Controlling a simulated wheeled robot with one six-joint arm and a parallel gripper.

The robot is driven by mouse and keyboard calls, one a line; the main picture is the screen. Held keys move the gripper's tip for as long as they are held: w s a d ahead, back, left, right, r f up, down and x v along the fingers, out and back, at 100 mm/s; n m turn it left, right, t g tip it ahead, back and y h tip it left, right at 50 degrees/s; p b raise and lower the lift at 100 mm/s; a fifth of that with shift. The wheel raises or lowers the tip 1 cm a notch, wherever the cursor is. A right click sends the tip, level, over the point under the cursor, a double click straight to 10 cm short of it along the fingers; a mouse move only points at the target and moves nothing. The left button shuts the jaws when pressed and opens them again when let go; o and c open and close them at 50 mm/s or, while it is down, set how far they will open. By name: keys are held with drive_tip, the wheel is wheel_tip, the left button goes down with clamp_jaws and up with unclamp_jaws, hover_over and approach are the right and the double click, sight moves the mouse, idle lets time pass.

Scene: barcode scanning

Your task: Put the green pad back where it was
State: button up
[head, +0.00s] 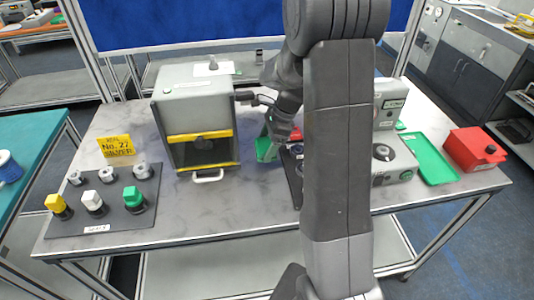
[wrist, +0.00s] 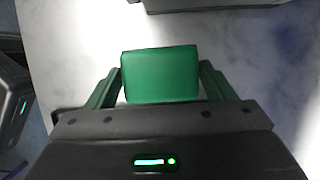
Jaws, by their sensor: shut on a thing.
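The green pad (wrist: 160,75) shows as a smooth green block between the two fingers of my gripper (wrist: 161,80) in the wrist view. The gripper is shut on it. In the head view, green (head: 265,150) shows at the end of my arm, right of the grey cabinet and low over the grey table. I cannot tell there how much is pad and how much is finger. My arm hides part of the table's middle. Whether the pad touches the table is unclear.
A grey cabinet (head: 194,110) with yellow trim stands to the left. A dark mat (head: 108,220) with several small parts lies at the far left by a yellow sign (head: 116,145). Grey equipment (head: 390,160), a green tray (head: 428,157) and a red box (head: 473,150) are at the right.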

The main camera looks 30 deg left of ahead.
drive_tip(key=shift+f, duration=2.25)
drive_tip(key=shift+f, duration=0.1)
drive_tip(key=o, duration=1)
drive_tip(key=v, duration=1.2)
drive_tip(key=shift+s+b, duration=0.1)
drive_tip(key=shift+b, duration=0.2)
